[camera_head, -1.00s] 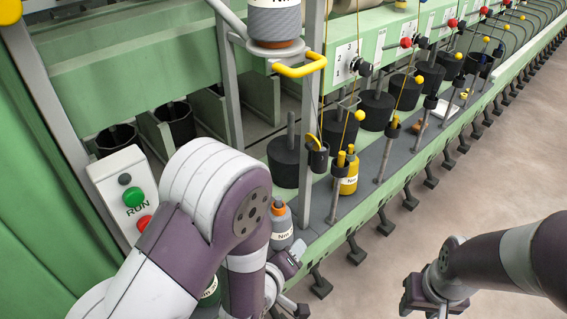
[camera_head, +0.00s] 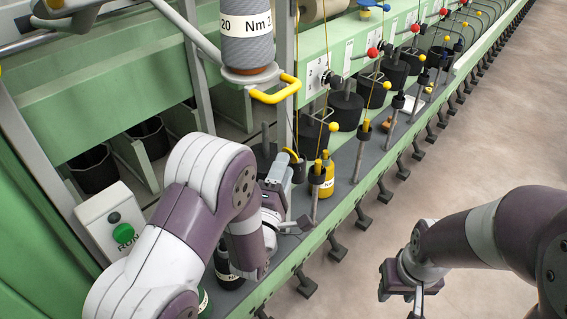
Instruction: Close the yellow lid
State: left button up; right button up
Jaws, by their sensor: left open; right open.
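A small yellow lid-like disc (camera_head: 291,155) stands tilted at the rim of a dark cup (camera_head: 298,171) on a spindle post; it looks raised, though it is small in the view. My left gripper (camera_head: 287,195) is open and empty, just left of and below this cup, one finger pointing up close to it. I cannot tell whether they touch. My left forearm hides part of the rail. My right gripper (camera_head: 412,296) is open, low over the floor at the right, away from the machine.
A yellow bobbin (camera_head: 322,181) stands right of the cup. Above are a yellow handle (camera_head: 275,92) and a grey yarn cone (camera_head: 247,38). A row of posts and dark cylinders (camera_head: 346,108) runs back right. The floor (camera_head: 480,140) is clear. A button box (camera_head: 110,225) is at left.

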aim_at(292, 153)
pick_arm(q)
jog(key=shift+w, duration=0.4)
grip_shut()
jog(key=r+g+p, duration=0.1)
jog(key=p, duration=0.2)
jog(key=m+g+p, duration=0.1)
jog(key=g+p, duration=0.1)
jog(key=w+d+r+m+g+y+p, duration=0.1)
jog(key=p, duration=0.2)
jog(key=shift+r+g+p, duration=0.35)
jog(key=shift+g, duration=0.05)
jog(key=shift+w+d+m+g+y+p, duration=0.15)
jog(key=shift+w+m+g+y+p, duration=0.15)
jog(key=shift+g+p, duration=0.55)
jog(key=shift+f, duration=0.1)
